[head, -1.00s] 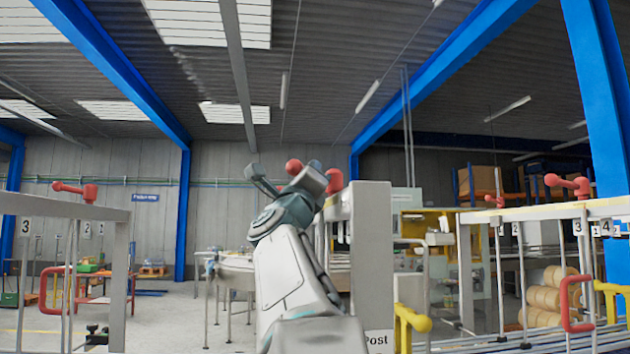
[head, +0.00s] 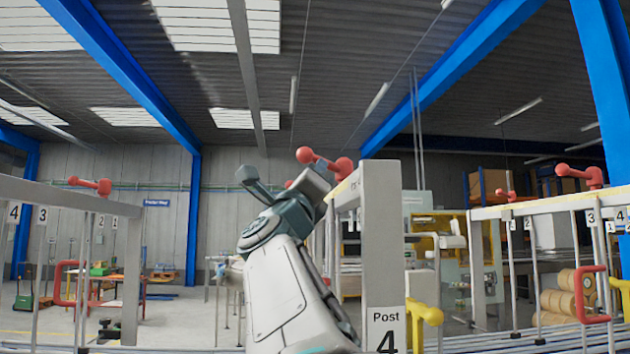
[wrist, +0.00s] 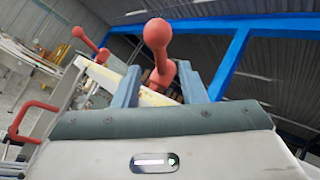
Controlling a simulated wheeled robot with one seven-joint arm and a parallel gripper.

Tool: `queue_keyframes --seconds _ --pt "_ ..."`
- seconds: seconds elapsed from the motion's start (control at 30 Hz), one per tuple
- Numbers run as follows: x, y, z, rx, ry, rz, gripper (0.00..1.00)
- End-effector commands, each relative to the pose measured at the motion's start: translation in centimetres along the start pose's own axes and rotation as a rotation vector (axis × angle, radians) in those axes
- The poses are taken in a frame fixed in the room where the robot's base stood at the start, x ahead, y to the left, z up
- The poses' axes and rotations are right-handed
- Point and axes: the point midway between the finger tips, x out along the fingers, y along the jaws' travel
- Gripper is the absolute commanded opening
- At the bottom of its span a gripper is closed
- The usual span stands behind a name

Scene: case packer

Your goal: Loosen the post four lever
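The post four lever (head: 343,167) is red with a ball knob and sits on top of the grey post labelled "Post 4" (head: 383,260). Its knob points up and left in the head view. In the wrist view the lever (wrist: 157,38) stands between the two fingers, knob up, with a gap visible on each side. My gripper (wrist: 158,72) is open around or just in front of it; the exact depth is unclear. In the head view my gripper (head: 280,173) is left of the lever, and its far finger is partly hidden.
A rail with another red lever (head: 90,185) runs at left. A rail with more red levers (head: 582,175) runs at right. A yellow handle (head: 428,313) sticks out beside post four. A red handle (wrist: 30,122) shows at left in the wrist view.

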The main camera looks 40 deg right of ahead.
Motion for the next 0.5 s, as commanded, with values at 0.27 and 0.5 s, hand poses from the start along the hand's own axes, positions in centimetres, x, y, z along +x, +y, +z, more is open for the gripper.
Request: queue_keyframes --seconds 0.27,0.5 --pt "-5.3 0.1 -0.1 0.001 -0.001 0.0 0.38" --pt "-6.4 0.0 0.0 0.001 0.001 0.0 0.38"
